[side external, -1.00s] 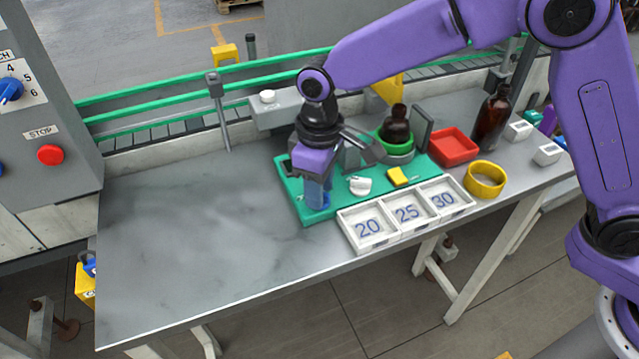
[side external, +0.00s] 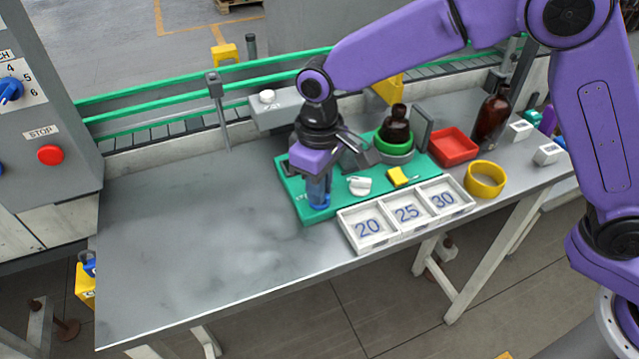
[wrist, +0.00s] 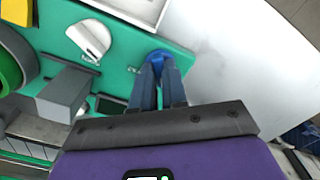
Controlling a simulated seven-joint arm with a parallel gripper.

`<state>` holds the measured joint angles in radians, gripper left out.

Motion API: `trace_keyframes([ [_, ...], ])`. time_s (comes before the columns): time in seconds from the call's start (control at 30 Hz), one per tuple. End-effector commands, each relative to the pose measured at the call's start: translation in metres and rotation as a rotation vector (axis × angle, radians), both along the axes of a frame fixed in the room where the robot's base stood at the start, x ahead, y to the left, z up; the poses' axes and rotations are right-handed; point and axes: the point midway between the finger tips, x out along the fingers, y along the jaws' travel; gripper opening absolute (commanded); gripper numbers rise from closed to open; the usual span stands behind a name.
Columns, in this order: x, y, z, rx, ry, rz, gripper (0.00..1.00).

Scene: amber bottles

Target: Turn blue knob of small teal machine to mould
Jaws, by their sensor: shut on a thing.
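The small teal machine (side external: 290,184) is a flat teal base on the grey bench, also filling much of the wrist view (wrist: 203,52). Its blue knob (wrist: 159,55) sits near the base's edge, between my gripper's fingertips (wrist: 159,68). In the side view, my gripper (side external: 318,198) points down over the front left of the base, and a bit of the blue knob (side external: 320,206) shows under the fingers. The fingers are shut on the knob and hide most of it. The lettering around it is too small to read, so its setting cannot be told.
On the base are a white knob (side external: 359,186), a yellow block (side external: 398,176) and an amber bottle (side external: 396,128) in a green ring. Numbered white trays (side external: 409,227) stand in front. A red tray (side external: 453,147) and yellow ring (side external: 485,180) lie right. The bench's left is clear.

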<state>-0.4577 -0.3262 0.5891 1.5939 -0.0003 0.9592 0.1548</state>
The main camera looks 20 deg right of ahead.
Motion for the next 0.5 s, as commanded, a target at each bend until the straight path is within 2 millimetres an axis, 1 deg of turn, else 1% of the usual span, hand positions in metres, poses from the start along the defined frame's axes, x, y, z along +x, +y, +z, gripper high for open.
trace_keyframes([
  [0.5,0.0003,0.0005,0.0013,0.002,-0.001,-0.421,0.00],
])
